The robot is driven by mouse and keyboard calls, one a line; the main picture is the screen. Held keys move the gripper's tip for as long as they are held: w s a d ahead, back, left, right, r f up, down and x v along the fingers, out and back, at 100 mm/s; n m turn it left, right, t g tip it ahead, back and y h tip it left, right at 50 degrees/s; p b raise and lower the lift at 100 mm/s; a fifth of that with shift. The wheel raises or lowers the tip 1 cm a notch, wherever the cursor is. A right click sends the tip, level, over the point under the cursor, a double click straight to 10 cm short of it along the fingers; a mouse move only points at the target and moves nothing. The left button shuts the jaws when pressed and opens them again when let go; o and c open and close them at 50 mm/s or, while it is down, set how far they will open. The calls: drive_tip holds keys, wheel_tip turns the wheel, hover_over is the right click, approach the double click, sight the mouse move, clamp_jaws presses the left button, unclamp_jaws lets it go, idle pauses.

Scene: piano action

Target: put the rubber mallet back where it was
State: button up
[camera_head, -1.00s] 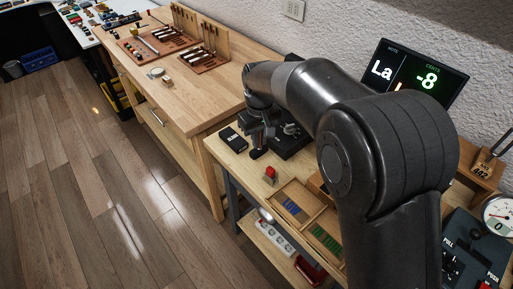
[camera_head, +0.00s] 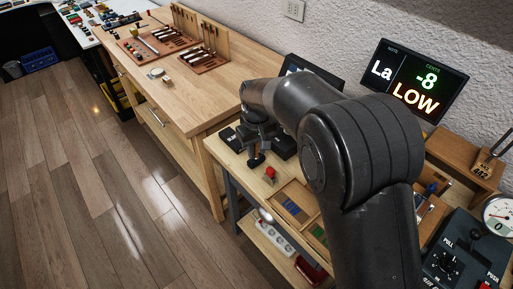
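My gripper (camera_head: 259,148) hangs over the back left part of the narrow bench (camera_head: 224,158), at the far end of my arm. A small dark rounded piece with a bit of brown shows at its fingertips. This may be the rubber mallet, but it is too small and dark to be sure. Whether the fingers are open or shut on it does not show clearly. I cannot make out the mallet anywhere else; my arm hides much of the bench.
A wooden tray (camera_head: 315,214) with blue and green strips lies nearer. The wooden workbench (camera_head: 210,93) holds tool racks at the left.

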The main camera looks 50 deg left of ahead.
drive_tip(key=shift+o, duration=0.9)
wheel_tip(320, 180, up, 12)
drive_tip(key=shift+r, duration=0.2)
